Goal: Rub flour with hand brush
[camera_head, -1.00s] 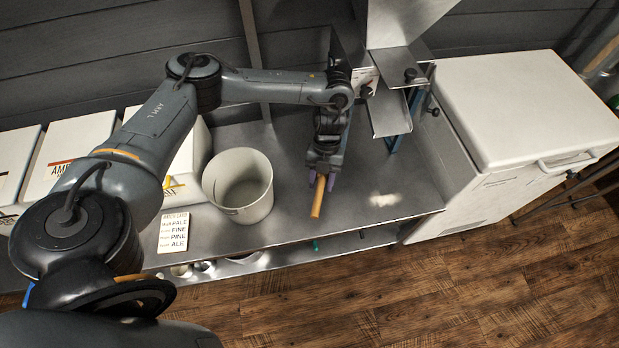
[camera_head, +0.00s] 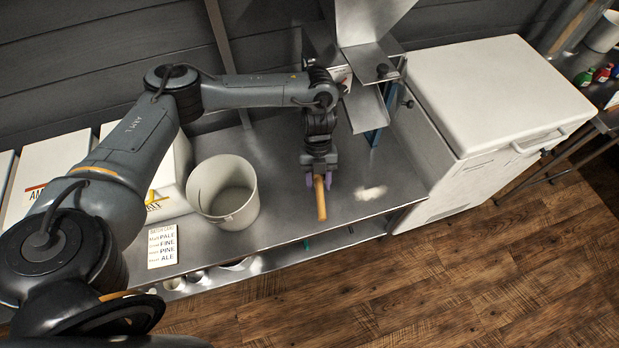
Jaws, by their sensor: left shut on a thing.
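My left gripper (camera_head: 319,180) is shut on the hand brush (camera_head: 321,201), whose orange-brown wooden handle points toward the front of the steel bench. The brush's bristle end is hidden by the gripper. The brush and the flour are apart. I cannot tell whether the brush touches the bench. My right gripper is not in view.
A pale bucket (camera_head: 224,193) stands left of the gripper on the steel bench (camera_head: 275,222). A recipe card (camera_head: 163,244) lies at the front left. A steel mill with a chute (camera_head: 366,108) stands behind the flour. A white chest (camera_head: 490,90) stands to the right.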

